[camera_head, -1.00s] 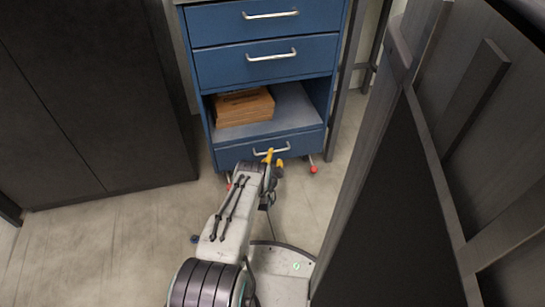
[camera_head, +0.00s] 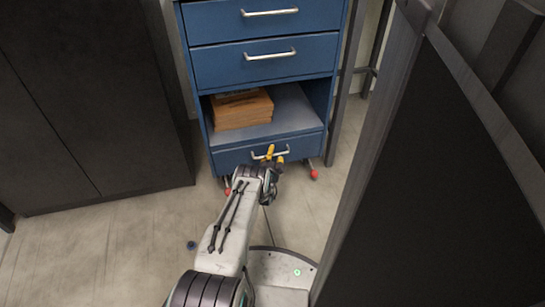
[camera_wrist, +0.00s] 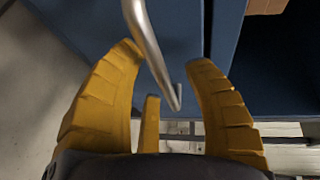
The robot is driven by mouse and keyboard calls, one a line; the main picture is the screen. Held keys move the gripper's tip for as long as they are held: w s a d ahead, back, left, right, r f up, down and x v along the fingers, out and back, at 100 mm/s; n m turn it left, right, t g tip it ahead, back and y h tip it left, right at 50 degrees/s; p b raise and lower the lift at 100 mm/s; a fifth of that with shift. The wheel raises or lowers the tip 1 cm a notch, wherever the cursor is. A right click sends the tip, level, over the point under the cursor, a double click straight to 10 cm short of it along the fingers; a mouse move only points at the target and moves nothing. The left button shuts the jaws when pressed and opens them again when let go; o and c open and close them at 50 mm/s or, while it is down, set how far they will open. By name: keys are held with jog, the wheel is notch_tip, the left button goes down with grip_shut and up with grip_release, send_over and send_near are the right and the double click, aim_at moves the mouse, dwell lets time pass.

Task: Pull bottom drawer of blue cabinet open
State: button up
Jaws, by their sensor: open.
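The blue cabinet (camera_head: 203,115) stands ahead of me. Its bottom drawer (camera_head: 232,159) lies below an open shelf and appears shut. The drawer's silver bar handle (camera_head: 256,154) is partly covered by my gripper (camera_head: 274,155), which is right at it. In the wrist view, my gripper (camera_wrist: 169,60) has its yellow fingers spread apart. The handle (camera_wrist: 150,45) runs slantwise between the fingers, with its bent end near the small middle yellow piece. I cannot tell whether any finger touches it. The blue drawer front (camera_wrist: 185,40) shows behind the handle.
Brown boxes (camera_head: 243,108) lie on the open shelf. Two upper drawers (camera_head: 265,62) are shut. A dark cabinet (camera_head: 90,110) stands at left, and a large dark panel with a grey frame (camera_head: 420,180) is close on the right. Floor (camera_head: 110,240) is clear at lower left.

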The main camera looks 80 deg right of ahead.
grip_shut()
dwell(0.3)
